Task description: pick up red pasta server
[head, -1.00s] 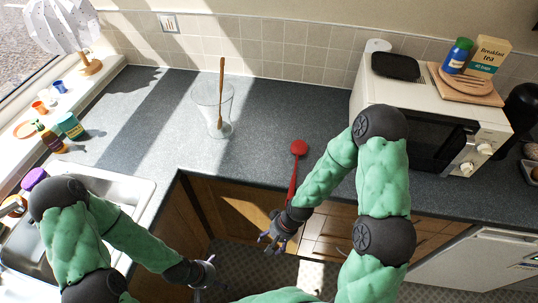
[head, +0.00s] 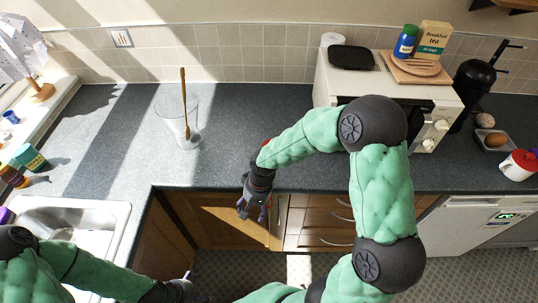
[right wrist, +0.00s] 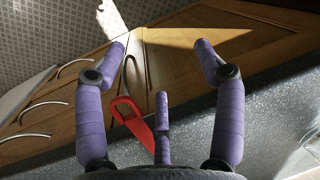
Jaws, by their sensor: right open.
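The red pasta server (head: 266,143) is mostly hidden behind my right forearm in the head view, with only a bit of red showing on the counter. In the right wrist view its red handle end (right wrist: 141,130), with a loop, shows near the counter edge, between the left finger and the middle finger. My right gripper (head: 254,208) is open and empty, pointing down in front of the counter's front edge. Its fingers are spread in the right wrist view (right wrist: 160,58). My left gripper (head: 185,286) is at the bottom edge of the head view, too small to tell its jaw state.
A clear jug (head: 190,120) with a wooden spoon stands on the counter. A white microwave (head: 330,86) is at the right, with a board, tea box and blue jar on top. A sink (head: 118,215) is at the left. Cupboards and drawers lie below the counter.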

